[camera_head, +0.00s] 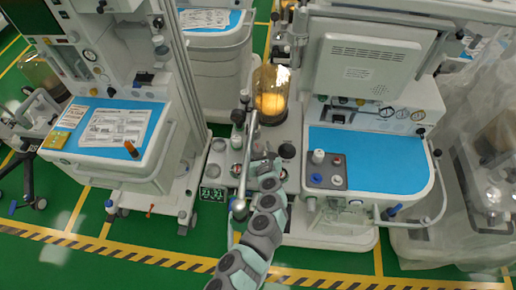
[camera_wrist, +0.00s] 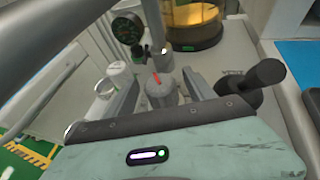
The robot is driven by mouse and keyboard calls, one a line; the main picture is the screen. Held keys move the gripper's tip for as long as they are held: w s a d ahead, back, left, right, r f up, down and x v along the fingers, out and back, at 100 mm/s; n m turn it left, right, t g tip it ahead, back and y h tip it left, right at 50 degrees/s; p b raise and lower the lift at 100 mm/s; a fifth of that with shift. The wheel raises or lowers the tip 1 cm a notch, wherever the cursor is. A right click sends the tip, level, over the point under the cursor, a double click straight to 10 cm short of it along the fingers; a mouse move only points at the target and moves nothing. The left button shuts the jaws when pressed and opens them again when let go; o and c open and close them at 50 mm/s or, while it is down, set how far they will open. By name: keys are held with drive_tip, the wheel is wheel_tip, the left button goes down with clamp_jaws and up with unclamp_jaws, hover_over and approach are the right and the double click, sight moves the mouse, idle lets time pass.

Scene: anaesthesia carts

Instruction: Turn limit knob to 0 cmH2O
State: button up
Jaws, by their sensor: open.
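The limit knob (camera_wrist: 162,94) is a grey, ribbed knob with a red mark on top, seen in the wrist view. My gripper (camera_wrist: 160,82) is open, with one finger on the left of the knob and one on the right. Gaps seem to show between the fingers and the knob; I cannot tell whether either touches it. The scale around the knob is not readable. In the head view my gripper (camera_head: 264,164) is over the absorber unit beside the middle cart, and the knob cannot be made out there.
A black-faced gauge (camera_wrist: 127,32) and a metal post (camera_wrist: 155,30) stand behind the knob. A black lever (camera_wrist: 255,88) is close to the right finger. The amber canister (camera_head: 271,98) stands behind. A long metal arm (camera_head: 246,150) passes just left of my gripper.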

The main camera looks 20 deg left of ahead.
drive_tip(key=shift+c, duration=0.5)
drive_tip(key=c, duration=1.3)
drive_tip(key=shift+o, duration=0.2)
drive_tip(key=shift+w+d+f+n+g+y+b, duration=0.15)
drive_tip(key=shift+d+n+g+y+b, duration=0.05)
drive_tip(key=shift+n+g+y+b, duration=0.9)
drive_tip(key=shift+n+g+y, duration=0.25)
drive_tip(key=shift+n, duration=0.25)
clamp_jaws()
drive_tip(key=shift+a+n+g+y, duration=0.1)
drive_tip(key=shift+n+g+y, duration=0.15)
drive_tip(key=shift+n+y, duration=0.1)
unclamp_jaws()
drive_tip(key=shift+n+g, duration=0.25)
drive_tip(key=shift+g, duration=0.05)
